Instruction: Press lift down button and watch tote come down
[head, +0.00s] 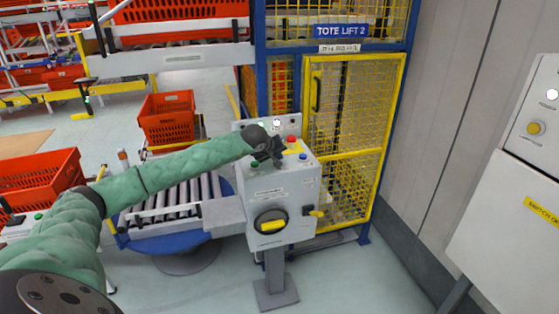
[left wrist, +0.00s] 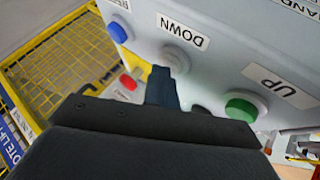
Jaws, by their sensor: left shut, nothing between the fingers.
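The grey control box (head: 290,195) stands on a post in front of the caged tote lift (head: 345,130), signed "TOTE LIFT 2". In the left wrist view the pale round button (left wrist: 175,60) sits beside the "DOWN" label (left wrist: 183,30). The green button (left wrist: 246,106) is by the "UP" label. My left gripper (head: 272,158) is shut and empty over the box top. In the left wrist view its fingertips (left wrist: 163,84) are at the DOWN button and overlap its edge; I cannot tell if they touch. Orange shows through the lift mesh (head: 283,88), partly hidden. My right gripper is out of view.
A blue button (left wrist: 118,32) and a red button (left wrist: 128,82) are close to the fingertips. A roller conveyor (head: 180,197) lies left of the box. An orange tote (head: 167,120) stands behind it. Another switch cabinet (head: 510,210) is at the right.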

